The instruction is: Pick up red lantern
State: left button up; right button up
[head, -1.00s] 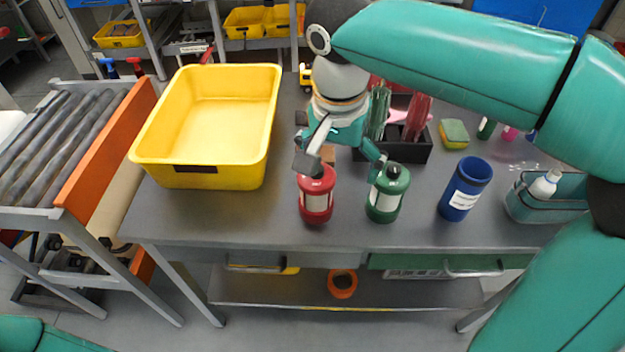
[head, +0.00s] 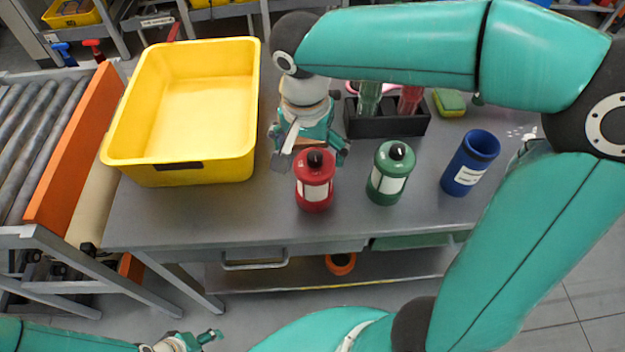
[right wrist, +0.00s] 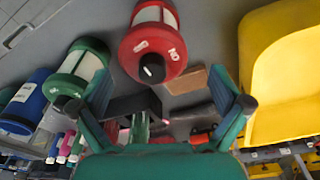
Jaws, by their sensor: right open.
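The red lantern (head: 314,182) stands upright near the front edge of the grey table, with a black cap and pale panels. In the right wrist view the red lantern (right wrist: 153,45) shows beyond the fingertips, roughly between their lines. My right gripper (head: 311,157) is open and empty, just behind the lantern in the head view, its fingers toward either side of it. In the right wrist view the gripper (right wrist: 172,100) has its fingers wide apart. I cannot tell whether either finger touches the lantern. My left gripper (head: 200,340) shows low at the bottom edge, away from the table.
A green lantern (head: 390,173) stands close to the right of the red one, then a blue cup (head: 470,163). A yellow bin (head: 180,172) is at left, beside an orange-sided roller conveyor (head: 75,150). A black holder (head: 388,125) stands behind. The table front left is clear.

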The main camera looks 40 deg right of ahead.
jog(key=shift+s+d+f, duration=0.1)
jog(key=shift+d+f, duration=0.1)
jog(key=shift+f, duration=1.65)
jog(key=shift+s+d+f, duration=0.1)
jog(key=shift+d+f, duration=0.1)
jog(key=shift+f, duration=1.65)
jog(key=c, duration=1.5)
jog(key=shift+r, duration=0.1)
